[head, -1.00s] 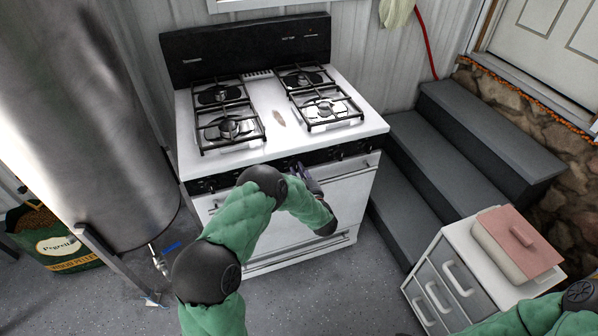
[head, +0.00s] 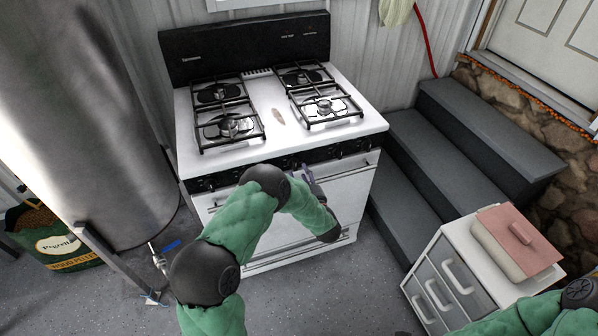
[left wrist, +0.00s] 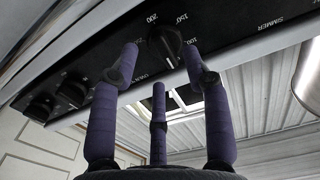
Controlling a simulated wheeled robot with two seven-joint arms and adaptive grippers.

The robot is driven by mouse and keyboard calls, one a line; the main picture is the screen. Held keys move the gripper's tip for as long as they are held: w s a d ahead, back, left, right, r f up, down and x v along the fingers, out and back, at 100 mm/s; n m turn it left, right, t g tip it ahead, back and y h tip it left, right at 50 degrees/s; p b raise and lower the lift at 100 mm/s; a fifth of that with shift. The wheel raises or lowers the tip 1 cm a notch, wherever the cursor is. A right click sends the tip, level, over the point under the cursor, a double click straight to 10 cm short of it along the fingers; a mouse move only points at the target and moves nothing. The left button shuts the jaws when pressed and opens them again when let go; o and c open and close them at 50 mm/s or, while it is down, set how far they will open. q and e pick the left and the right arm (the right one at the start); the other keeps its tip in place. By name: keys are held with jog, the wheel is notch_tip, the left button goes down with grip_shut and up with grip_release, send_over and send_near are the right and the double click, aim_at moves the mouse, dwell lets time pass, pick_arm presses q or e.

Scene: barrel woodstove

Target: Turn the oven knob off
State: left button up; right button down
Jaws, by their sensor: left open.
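The white stove (head: 275,118) stands against the wall, with a black control panel (head: 235,176) along its front edge. In the left wrist view the oven knob (left wrist: 166,44) is a dark round knob with printed numbers around it, including 200 and 150, and an oven label. My left gripper (head: 305,172) is in front of the panel. It is open, its purple fingers (left wrist: 160,55) spread with the oven knob showing between their tips. I cannot tell whether the fingers touch the knob. The knob is small and partly hidden in the head view.
Other knobs (left wrist: 73,89) sit along the same panel. The oven door handle is just below the panel. Dark steps (head: 455,150) rise to the right, and a white drawer unit (head: 455,247) stands at lower right. A metal tank (head: 85,120) stands at left.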

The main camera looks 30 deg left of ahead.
pick_arm(q)
jog(key=v, duration=0.9)
jog(key=shift+d+f, duration=0.1)
jog(key=s+d+f+m+g+h, duration=0.1)
jog(key=s+d+f+m+h, duration=0.1)
jog(key=d+f+h, duration=0.5)
jog(key=s+d+f+m+g+h, duration=0.2)
jog(key=d+f+m+h, duration=0.15)
jog(key=f, duration=0.55)
jog(key=s+d+f+g+h, duration=0.2)
jog(key=s+d, duration=0.1)
jog(key=s, duration=0.4)
jog(key=s+d+f+m+g+h, duration=0.1)
jog(key=s+d+f+g+h, duration=0.1)
jog(key=s, duration=0.6)
jog(key=s+d+f+m+g+h, duration=0.1)
jog(key=s+d+g+h, duration=0.2)
jog(key=s, duration=0.5)
jog(key=shift+d+f+g, duration=0.35)
jog(key=shift+f+g, duration=0.05)
jog(key=shift+g, duration=0.3)
jog(key=shift+w, duration=0.1)
